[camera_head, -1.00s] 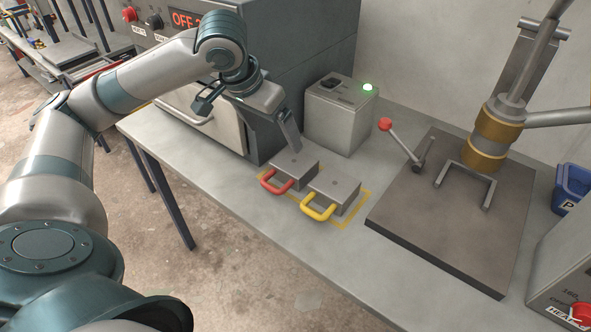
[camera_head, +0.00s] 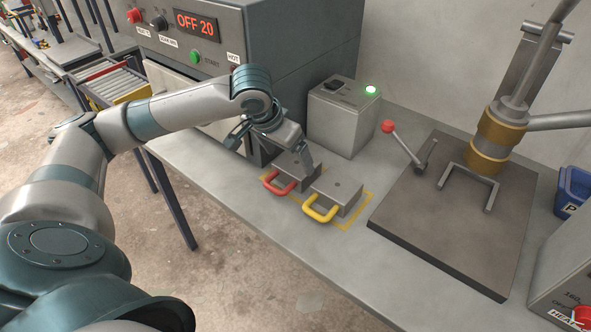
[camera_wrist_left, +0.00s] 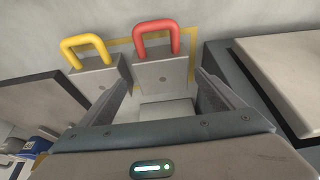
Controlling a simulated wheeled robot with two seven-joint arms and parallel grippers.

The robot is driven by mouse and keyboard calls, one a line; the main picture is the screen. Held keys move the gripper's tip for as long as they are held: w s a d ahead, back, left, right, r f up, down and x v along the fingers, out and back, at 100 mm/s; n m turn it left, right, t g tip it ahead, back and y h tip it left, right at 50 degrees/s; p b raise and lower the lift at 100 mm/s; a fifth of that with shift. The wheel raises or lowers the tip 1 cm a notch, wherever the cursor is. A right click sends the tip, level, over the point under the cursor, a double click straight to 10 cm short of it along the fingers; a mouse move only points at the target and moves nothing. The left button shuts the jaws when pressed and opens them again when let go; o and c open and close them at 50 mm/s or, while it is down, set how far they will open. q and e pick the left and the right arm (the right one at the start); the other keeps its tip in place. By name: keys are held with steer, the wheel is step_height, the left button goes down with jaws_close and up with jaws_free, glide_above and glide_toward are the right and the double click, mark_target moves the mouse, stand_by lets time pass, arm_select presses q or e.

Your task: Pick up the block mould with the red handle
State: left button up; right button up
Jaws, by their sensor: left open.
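The block mould with the red handle (camera_head: 295,170) is a grey metal block on the bench, its red loop handle toward the front edge. In the left wrist view this mould (camera_wrist_left: 163,75) lies ahead of and between the spread fingers. My left gripper (camera_head: 305,160) is open above the mould, one finger showing over its right side. In the left wrist view the open left gripper (camera_wrist_left: 165,95) has nothing held between its fingers. A second mould with a yellow handle (camera_head: 338,194) sits right beside it; it also shows in the left wrist view (camera_wrist_left: 97,78). My right gripper is out of view.
A yellow outline (camera_head: 358,222) on the bench surrounds the moulds. A grey box with a green light (camera_head: 342,125) stands behind them. A press plate (camera_head: 450,225) lies to the right. A large control cabinet (camera_head: 285,45) stands behind the arm.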

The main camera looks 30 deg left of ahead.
mark_target(296, 163)
arm_select(q)
steer(key=shift+x, duration=0.8)
steer(key=shift+w+p+x, duration=0.2)
steer(key=shift+x, duration=1.1)
steer(key=shift+w+p+x, duration=0.15)
steer(key=shift+w+x, duration=0.05)
steer(key=shift+x, duration=1.1)
steer(key=shift+a+r, duration=0.15)
steer(key=shift+r, duration=0.05)
steer(key=shift+w+r, duration=0.1)
steer(key=c, duration=1.3)
steer(key=shift+r, duration=0.15)
